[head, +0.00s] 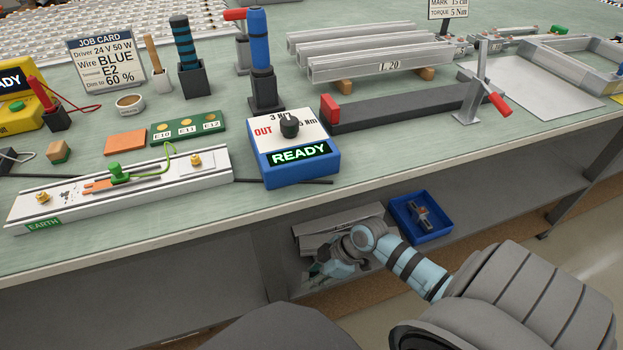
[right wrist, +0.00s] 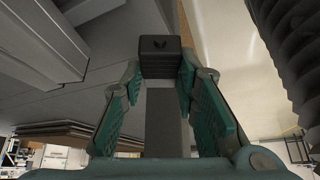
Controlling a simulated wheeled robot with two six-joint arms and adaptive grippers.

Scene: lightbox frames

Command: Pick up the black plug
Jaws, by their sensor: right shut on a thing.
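The black plug (right wrist: 160,57) is a dark block with a small notch on its face, seen in the right wrist view. My right gripper (right wrist: 160,75) is shut on it, with a green finger pad on each side. In the head view my right gripper (head: 330,268) is below the tabletop, by the lower shelf; the plug cannot be made out there. My left gripper is not in view.
Grey metal profiles (head: 322,228) lie on the lower shelf beside my right gripper, with a blue tray (head: 432,232) to their right. The workbench top (head: 400,150) overhangs them. A blue READY box (head: 292,160) stands near its front edge.

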